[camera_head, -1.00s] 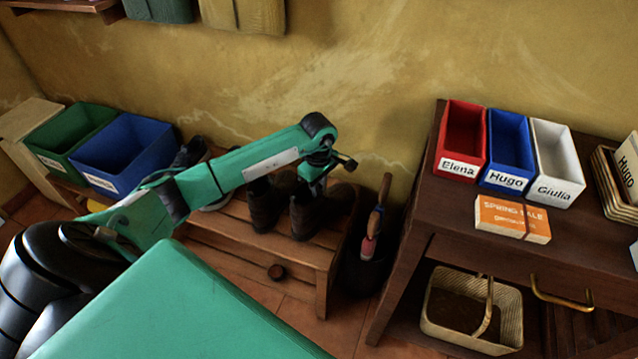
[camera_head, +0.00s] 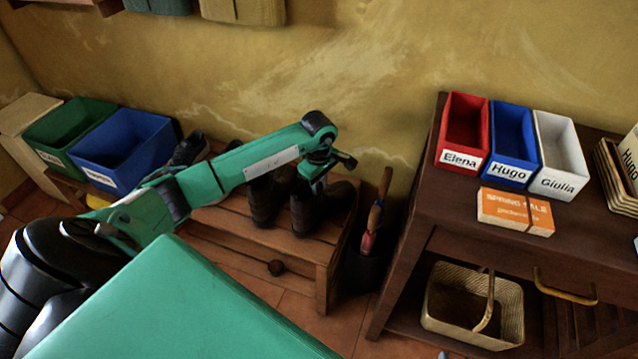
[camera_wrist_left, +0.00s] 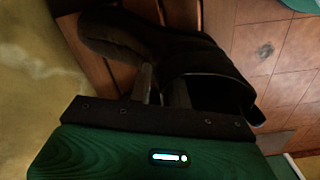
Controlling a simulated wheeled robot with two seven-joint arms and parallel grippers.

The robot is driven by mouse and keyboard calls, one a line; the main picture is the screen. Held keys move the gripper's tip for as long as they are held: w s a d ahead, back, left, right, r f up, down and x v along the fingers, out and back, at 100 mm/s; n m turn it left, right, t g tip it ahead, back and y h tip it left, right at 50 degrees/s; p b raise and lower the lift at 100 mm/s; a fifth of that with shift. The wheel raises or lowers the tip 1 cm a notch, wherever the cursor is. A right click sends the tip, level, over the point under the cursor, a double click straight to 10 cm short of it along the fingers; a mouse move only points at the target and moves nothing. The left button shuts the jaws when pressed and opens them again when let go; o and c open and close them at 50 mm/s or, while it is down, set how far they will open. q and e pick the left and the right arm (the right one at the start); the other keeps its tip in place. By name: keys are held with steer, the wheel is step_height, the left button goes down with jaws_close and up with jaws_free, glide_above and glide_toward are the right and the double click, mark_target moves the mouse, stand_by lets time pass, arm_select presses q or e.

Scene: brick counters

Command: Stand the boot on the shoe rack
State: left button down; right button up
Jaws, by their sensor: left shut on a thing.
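A dark brown boot (camera_head: 328,208) stands upright at the right end of the wooden shoe rack (camera_head: 228,225). My left gripper (camera_head: 315,186) comes down from above and is shut on the boot's upper part. In the left wrist view the dark boot (camera_wrist_left: 150,45) fills the space in front of the gripper (camera_wrist_left: 163,86), with the fingers at its shaft. Whether the sole touches the rack is hard to tell. A second dark boot (camera_head: 264,200) stands close to its left, partly hidden by my arm. My right gripper is not in view.
Dark shoes (camera_head: 190,150) sit further left on the rack, beside a blue bin (camera_head: 125,150) and a green bin (camera_head: 62,128). A dark holder (camera_head: 362,270) with upright handles stands right of the rack. A brown table (camera_head: 440,215) stands further right.

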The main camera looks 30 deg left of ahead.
arm_select(q)
steer(key=shift+f, duration=0.1)
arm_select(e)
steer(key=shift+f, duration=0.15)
arm_select(q)
steer(key=c, duration=1.2)
jaws_free()
steer(key=shift+c, duration=0.2)
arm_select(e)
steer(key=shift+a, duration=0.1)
arm_select(q)
steer(key=shift+r, duration=0.35)
step_height(320, 180, up, 13)
steer(key=p, duration=0.1)
steer(key=shift+s+p, duration=0.15)
steer(key=shift+p, duration=0.25)
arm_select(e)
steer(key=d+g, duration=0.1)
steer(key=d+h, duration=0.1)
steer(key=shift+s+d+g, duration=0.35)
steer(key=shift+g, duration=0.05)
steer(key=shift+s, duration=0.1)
